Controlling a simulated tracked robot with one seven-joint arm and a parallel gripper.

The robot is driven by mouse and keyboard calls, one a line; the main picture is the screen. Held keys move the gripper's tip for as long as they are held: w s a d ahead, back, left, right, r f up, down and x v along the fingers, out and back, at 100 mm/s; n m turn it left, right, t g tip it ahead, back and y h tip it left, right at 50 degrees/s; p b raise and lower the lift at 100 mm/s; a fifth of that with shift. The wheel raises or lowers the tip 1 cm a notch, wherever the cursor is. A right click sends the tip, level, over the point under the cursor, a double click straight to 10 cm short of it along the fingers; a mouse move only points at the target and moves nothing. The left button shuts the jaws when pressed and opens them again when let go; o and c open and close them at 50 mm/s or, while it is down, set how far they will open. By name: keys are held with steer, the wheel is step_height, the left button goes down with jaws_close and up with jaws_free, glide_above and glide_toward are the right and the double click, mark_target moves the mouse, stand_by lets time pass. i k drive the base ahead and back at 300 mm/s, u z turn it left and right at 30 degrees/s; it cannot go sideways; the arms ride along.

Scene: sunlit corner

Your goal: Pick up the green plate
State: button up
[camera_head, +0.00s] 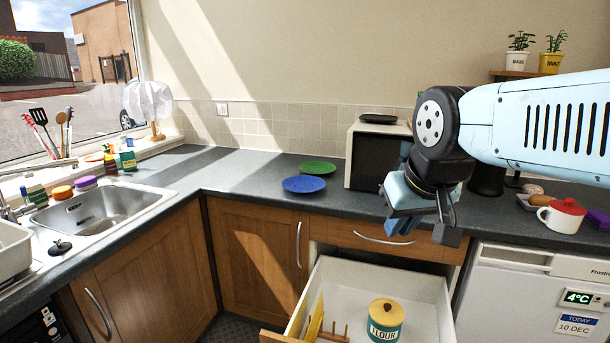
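The green plate (317,168) lies flat on the grey worktop near the tiled wall, just behind a blue plate (304,184). The blue plate sits nearer the worktop's front edge and slightly left of it. My gripper (424,229) hangs from the arm at the right, in front of the microwave. Its fingers point down with a gap between them, and nothing shows in it. It is to the right of both plates and apart from them.
A microwave (363,165) with a dark plate (378,119) on top stands right of the plates. Below the worktop, an open drawer (436,290) holds a flour tin (386,321). The worktop left of the plates is clear to the sink (105,207).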

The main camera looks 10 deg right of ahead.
mark_target(315, 168)
steer(key=u, duration=0.45)
steer(key=k, duration=1.1)
steer(key=u, duration=0.75)
steer(key=i, duration=1.6)
steer(key=z, duration=0.85)
steer(key=i, duration=0.75)
steer(key=z, duration=0.55)
steer(key=k, duration=0.85)
steer(key=z, duration=0.2)
steer(key=i, duration=0.45)
